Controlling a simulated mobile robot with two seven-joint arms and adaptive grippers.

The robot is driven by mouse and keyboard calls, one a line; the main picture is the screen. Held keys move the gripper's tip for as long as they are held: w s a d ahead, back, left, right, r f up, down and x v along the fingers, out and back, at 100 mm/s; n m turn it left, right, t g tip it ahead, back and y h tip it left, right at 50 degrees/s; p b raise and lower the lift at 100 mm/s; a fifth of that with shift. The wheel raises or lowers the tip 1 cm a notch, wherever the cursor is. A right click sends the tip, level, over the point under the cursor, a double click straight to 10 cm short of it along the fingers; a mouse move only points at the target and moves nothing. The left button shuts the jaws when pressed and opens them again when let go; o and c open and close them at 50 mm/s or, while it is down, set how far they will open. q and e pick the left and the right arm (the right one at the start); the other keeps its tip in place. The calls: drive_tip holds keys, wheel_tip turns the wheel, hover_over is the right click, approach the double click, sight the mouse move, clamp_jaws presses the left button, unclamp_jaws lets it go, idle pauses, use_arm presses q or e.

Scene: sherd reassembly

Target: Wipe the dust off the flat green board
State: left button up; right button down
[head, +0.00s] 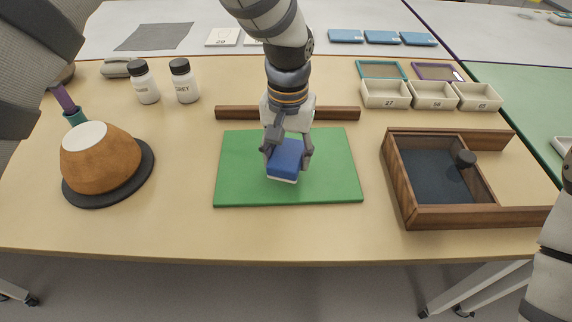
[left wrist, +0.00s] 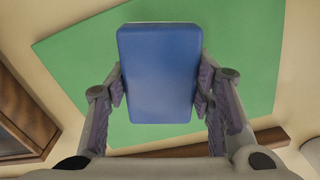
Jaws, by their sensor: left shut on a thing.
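The flat green board (head: 335,170) lies on the table in the middle of the head view. It also fills much of the left wrist view (left wrist: 245,60). My left gripper (head: 288,150) is above the board's middle, shut on a blue block with a pale underside (head: 285,158). In the left wrist view the block (left wrist: 158,75) sits between the two fingers. The block is over or on the board; I cannot tell whether it touches. I cannot make out dust on the visible part of the board. My right gripper is not in view.
A wooden strip (head: 335,113) lies behind the board. A wooden tray (head: 405,190) with a dark floor and round knob stands right. A brown bowl-shaped pot (head: 100,165) sits on a dark disc at left. Two white jars (head: 185,85) and several labelled trays (head: 433,97) stand further back.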

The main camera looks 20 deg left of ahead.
use_arm(q)
drive_tip(key=shift+r, duration=1.2)
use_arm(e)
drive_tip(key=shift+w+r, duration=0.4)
use_arm(q)
wheel_tip(320, 180, up, 2)
drive_tip(key=shift+r+p, duration=0.25)
drive_tip(key=shift+p, duration=0.1)
drive_tip(key=shift+r, duration=0.3)
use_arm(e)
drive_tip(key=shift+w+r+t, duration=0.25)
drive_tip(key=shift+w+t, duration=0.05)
use_arm(q)
drive_tip(key=shift+f, duration=0.1)
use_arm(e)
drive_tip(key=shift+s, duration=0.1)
